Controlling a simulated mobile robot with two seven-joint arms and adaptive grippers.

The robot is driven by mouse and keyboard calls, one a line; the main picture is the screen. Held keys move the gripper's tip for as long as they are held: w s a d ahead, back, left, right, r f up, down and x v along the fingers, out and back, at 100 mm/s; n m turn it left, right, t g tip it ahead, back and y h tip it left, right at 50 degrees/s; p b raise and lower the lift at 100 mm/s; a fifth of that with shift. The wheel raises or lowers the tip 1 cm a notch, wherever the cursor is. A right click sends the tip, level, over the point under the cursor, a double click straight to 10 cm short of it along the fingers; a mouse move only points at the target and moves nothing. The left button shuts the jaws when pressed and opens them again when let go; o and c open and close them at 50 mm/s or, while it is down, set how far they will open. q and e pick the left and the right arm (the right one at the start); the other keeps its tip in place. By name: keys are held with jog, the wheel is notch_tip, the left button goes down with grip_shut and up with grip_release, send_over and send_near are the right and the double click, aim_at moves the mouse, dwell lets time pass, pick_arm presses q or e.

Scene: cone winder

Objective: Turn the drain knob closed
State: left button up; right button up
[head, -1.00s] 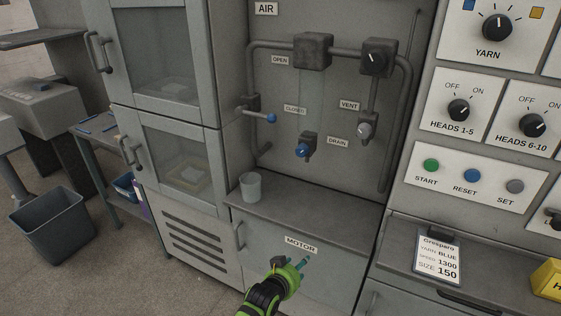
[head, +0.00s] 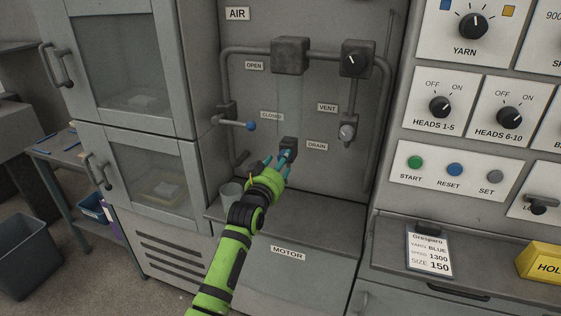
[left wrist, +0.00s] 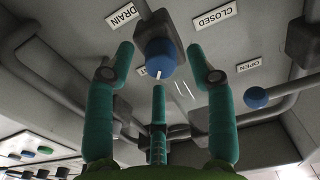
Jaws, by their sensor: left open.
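The drain knob is blue and round with a white pointer mark, and it shows clearly in the left wrist view (left wrist: 160,57). It sits on a dark block (head: 289,143) left of the DRAIN label (head: 317,146). In the head view my gripper mostly hides the knob. My left gripper (head: 279,164) is open in front of it. In the left wrist view, two teal fingers stand on either side of the knob and a third is below it, with gaps visible. I cannot tell whether any finger touches it. My right gripper is in neither view.
A grey lever with a blue ball end (head: 250,126) sticks out left of the knob. The vent knob (head: 347,132) is on the right, the air dial (head: 355,60) above. A pale cup (head: 231,193) stands on the ledge (head: 310,226) beside my gripper.

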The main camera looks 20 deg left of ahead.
pick_arm(q)
jog(key=shift+w, duration=0.55)
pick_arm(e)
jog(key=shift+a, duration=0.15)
